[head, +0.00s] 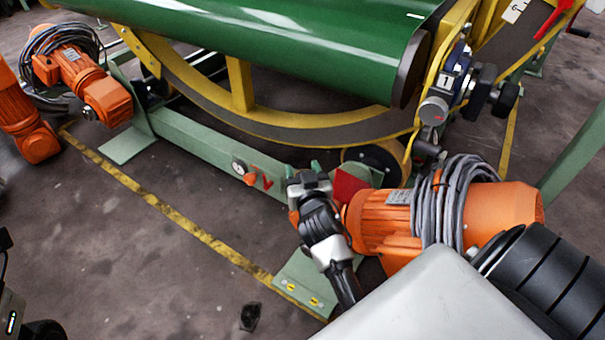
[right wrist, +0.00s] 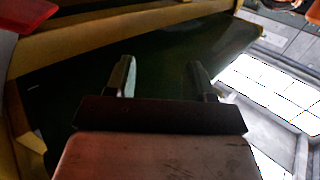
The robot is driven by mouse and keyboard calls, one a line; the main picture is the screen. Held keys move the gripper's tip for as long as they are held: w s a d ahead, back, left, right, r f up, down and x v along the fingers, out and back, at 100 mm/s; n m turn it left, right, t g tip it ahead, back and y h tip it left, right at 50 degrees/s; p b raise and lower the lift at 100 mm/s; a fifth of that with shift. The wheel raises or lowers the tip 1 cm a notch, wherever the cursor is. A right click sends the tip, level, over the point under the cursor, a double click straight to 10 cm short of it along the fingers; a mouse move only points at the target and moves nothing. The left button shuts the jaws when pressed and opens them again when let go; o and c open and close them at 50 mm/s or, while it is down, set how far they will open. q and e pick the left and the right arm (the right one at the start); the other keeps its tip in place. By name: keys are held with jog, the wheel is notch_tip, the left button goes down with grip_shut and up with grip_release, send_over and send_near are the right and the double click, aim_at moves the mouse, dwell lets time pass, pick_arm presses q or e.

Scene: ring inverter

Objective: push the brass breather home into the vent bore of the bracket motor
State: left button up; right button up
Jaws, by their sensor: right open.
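An orange motor (head: 385,222) with a coil of grey cable stands at the right in the head view, beside my right arm. A second orange motor (head: 78,75) with a cable coil is at the upper left. I cannot tell which is the bracket motor. I make out neither the brass breather nor the vent bore. My right gripper (head: 303,170) is at the left end of the right motor, apart from the left one. In the right wrist view its two fingers (right wrist: 162,80) are spread with nothing seen between them. My left gripper is not seen.
A green drum (head: 290,40) with yellow rings (head: 240,85) fills the top. A pale green base beam (head: 200,150) carries a small round gauge-like part (head: 238,165) and red marks.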

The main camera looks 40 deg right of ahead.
jog(key=s+a+r+n+y+p, duration=0.1)
jog(key=s+a+r+p, duration=0.2)
jog(key=r+p, duration=0.6)
jog(key=s+a+r+n+y+p, duration=0.1)
jog(key=s+a+r+y+p, duration=0.1)
jog(key=r+p, duration=0.8)
jog(key=shift+s+a+r+t, duration=0.4)
jog(key=shift+s+a+r, duration=0.1)
jog(key=shift+r, duration=0.9)
